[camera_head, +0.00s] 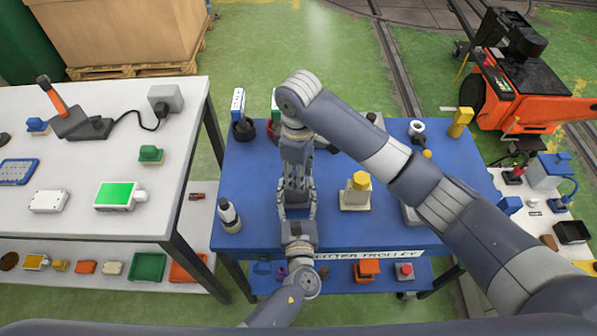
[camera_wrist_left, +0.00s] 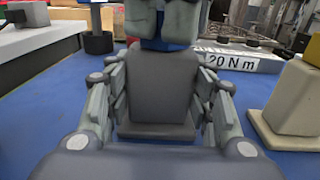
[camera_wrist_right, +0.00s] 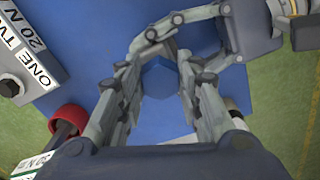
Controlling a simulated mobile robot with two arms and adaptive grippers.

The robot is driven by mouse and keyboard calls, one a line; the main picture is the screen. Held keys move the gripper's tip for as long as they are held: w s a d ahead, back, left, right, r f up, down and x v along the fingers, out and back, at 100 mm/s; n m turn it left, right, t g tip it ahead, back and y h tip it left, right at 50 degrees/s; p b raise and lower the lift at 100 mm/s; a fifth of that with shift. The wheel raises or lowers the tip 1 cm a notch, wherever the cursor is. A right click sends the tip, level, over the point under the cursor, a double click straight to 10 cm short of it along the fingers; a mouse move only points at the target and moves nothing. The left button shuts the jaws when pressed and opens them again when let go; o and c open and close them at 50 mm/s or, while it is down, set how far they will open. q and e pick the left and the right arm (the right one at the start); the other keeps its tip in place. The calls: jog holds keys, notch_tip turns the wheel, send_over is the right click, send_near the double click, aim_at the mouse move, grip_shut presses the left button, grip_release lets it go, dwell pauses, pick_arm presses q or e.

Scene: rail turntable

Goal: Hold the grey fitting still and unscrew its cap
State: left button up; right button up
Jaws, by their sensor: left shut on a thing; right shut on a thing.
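The grey fitting (camera_wrist_left: 160,90) stands upright on the blue trolley top (camera_head: 245,165), in the middle of the left wrist view. My left gripper (camera_head: 297,208) is shut on its body, one finger on each side. The blue cap (camera_wrist_right: 160,80) shows from above in the right wrist view, with a hexagonal outline. My right gripper (camera_wrist_right: 160,70) reaches down over the fitting and is shut on this cap. In the left wrist view a strip of the cap (camera_wrist_left: 165,45) shows below the right fingers. The right gripper hides most of the cap in the head view.
A cream fitting with a yellow cap (camera_head: 355,193) stands close on the right. A block marked 20 N m (camera_wrist_left: 235,62) lies behind. A white bench (camera_head: 75,210) stands left.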

jog(key=n, duration=0.4)
jog(key=shift+w, duration=0.1)
jog(key=shift+n, duration=0.3)
jog(key=n, duration=0.4)
jog(key=shift+w+n, duration=0.15)
jog(key=shift+n, duration=0.75)
jog(key=n, duration=0.3)
jog(key=shift+w+n, duration=0.1)
jog(key=shift+n, duration=0.3)
jog(key=shift+a+n, duration=0.15)
jog(key=shift+n, duration=0.95)
